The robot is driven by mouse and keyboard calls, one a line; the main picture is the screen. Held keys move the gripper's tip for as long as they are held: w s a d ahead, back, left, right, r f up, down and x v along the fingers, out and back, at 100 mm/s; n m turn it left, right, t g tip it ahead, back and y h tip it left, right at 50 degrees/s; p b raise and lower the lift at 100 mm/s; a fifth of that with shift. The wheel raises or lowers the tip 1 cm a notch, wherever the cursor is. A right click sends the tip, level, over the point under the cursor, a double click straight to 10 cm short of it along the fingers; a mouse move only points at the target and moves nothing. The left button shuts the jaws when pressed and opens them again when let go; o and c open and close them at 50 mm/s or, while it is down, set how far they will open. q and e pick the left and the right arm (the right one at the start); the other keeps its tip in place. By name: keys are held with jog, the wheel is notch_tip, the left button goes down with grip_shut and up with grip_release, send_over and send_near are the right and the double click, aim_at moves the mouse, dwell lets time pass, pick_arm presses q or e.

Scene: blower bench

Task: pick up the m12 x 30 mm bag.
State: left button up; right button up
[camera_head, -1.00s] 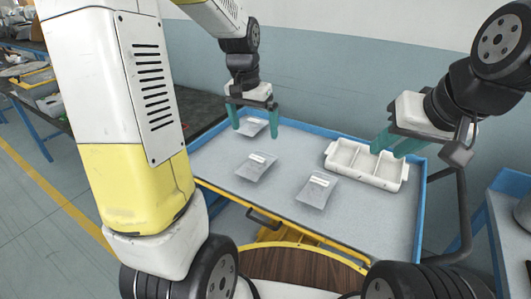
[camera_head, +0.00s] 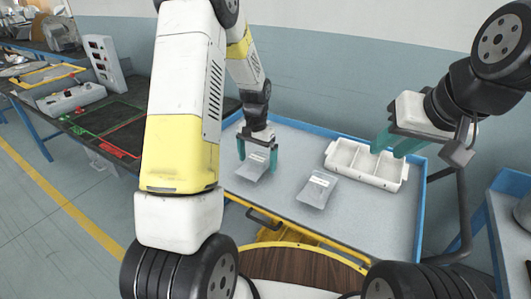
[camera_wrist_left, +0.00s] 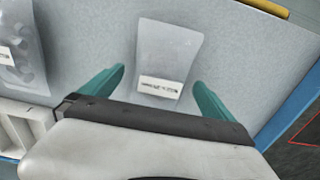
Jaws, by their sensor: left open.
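A flat grey bag with a white label (camera_head: 251,169) lies on the tray-like table top. My left gripper (camera_head: 257,163) is open, pointing down at this bag, its teal fingers one on each side. In the left wrist view the same bag (camera_wrist_left: 168,55) shows between the open fingers (camera_wrist_left: 159,77); I cannot tell the remaining height. A second labelled bag (camera_head: 317,189) lies to the right, and in the left wrist view it is partly cut off at the left edge (camera_wrist_left: 20,50). The label print is too small to read. My right gripper (camera_head: 390,146) is open and empty over the white bin's back.
A white divided bin (camera_head: 366,166) stands at the back right of the blue-rimmed table (camera_head: 390,219). The table's front right is clear. A dark bench (camera_head: 110,112) with a control box stands to the left.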

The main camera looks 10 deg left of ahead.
pick_arm(q)
jog(key=shift+f, duration=0.35)
jog(key=c, duration=1.9)
jog(key=shift+c, duration=0.4)
jog(key=shift+r, duration=0.2)
